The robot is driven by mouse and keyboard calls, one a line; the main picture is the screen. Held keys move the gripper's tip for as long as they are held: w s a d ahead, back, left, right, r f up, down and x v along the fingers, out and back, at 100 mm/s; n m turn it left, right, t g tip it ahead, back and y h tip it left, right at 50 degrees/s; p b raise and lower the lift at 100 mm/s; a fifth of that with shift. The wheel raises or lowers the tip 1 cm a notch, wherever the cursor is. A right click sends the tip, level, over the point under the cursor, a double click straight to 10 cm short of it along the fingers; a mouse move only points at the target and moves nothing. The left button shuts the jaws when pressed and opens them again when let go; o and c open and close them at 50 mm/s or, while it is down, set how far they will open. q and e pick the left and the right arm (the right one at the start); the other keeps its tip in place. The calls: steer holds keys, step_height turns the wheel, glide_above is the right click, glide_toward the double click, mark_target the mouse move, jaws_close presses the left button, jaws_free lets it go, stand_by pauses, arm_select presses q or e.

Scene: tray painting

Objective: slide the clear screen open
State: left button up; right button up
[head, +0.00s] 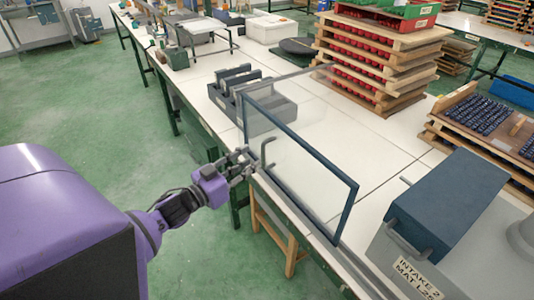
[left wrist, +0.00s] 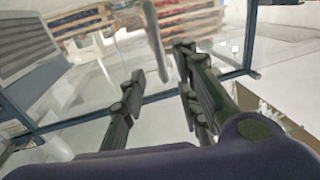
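The clear screen (head: 305,165) is an upright see-through panel with a dark blue frame, standing along the near edge of the white table. A curved grey handle (head: 267,153) sits on its near face, towards its left end. My left gripper (head: 248,162) is just left of the handle, pointing at the screen. In the left wrist view its dark fingers (left wrist: 158,75) are apart, and the grey handle (left wrist: 154,35) shows between or just beyond their tips. I cannot tell whether they touch it. The screen's dark frame (left wrist: 80,119) crosses behind the fingers. My right gripper is not in view.
A grey slotted rack (head: 265,112) stands behind the screen's left end. Stacked wooden trays with red pieces (head: 370,60) stand farther back. A grey box with a blue top (head: 450,205) is at the screen's right. Bare white table (head: 350,140) lies behind the screen.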

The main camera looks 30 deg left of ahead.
mark_target(262, 153)
arm_select(q)
steer(key=w, duration=0.4)
steer(key=w+d, duration=0.1)
steer(key=w, duration=0.1)
steer(key=shift+w+d, duration=0.1)
steer(key=shift+w, duration=0.2)
jaws_close()
